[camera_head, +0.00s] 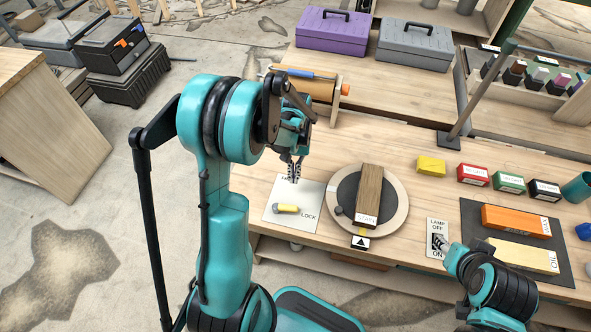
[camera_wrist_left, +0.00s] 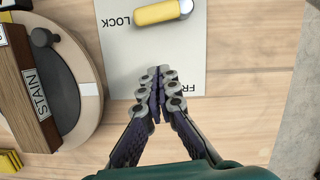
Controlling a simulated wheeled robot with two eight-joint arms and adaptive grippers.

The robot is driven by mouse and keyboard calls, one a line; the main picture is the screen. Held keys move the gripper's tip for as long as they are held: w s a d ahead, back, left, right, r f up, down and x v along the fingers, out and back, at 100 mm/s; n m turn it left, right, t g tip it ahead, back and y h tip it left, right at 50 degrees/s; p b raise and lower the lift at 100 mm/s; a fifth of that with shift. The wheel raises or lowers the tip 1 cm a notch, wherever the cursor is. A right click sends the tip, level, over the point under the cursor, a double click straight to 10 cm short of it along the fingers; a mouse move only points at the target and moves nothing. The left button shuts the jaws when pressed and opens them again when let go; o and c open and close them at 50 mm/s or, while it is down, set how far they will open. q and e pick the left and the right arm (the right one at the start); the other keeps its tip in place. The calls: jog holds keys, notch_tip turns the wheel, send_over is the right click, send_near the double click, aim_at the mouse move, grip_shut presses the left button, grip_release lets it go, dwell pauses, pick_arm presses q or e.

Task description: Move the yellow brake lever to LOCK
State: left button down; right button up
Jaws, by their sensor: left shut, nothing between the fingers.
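The yellow brake lever (camera_head: 287,208) lies on a white plate (camera_head: 277,220). Its yellow end points toward the printed word LOCK, and its other end is grey. The lever also shows at the top of the left wrist view (camera_wrist_left: 156,13). A second word, partly hidden by my left gripper, is at the plate's far edge; only "FR" shows in the wrist view. My left gripper (camera_head: 294,179) is shut and empty over that edge, apart from the lever. My right gripper (camera_head: 440,243) is by the lamp switch panel (camera_head: 437,227); its fingers are too small to judge.
A round turntable (camera_head: 398,214) carrying a brown STAIN block (camera_head: 369,196) stands right of the plate. A roller on a wooden stand (camera_head: 303,88) is behind my left gripper. Colored blocks and a dark mat (camera_head: 478,223) lie farther right.

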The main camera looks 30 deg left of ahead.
aim_at(285, 209)
pick_arm(q)
jog(key=b+x, duration=0.1)
jog(key=x, duration=0.3)
jog(key=shift+f, duration=0.1)
jog(key=s, duration=0.1)
jog(key=s+d, duration=0.1)
jog(key=s, duration=0.1)
jog(key=shift+d+b, duration=0.1)
jog(key=shift+b, duration=0.25)
jog(key=shift+s+d, duration=0.15)
jog(key=shift+s, duration=0.25)
jog(key=shift+s+d+m+b, duration=0.45)
jog(key=shift+s+d+m, duration=0.05)
jog(key=shift+s, duration=0.2)
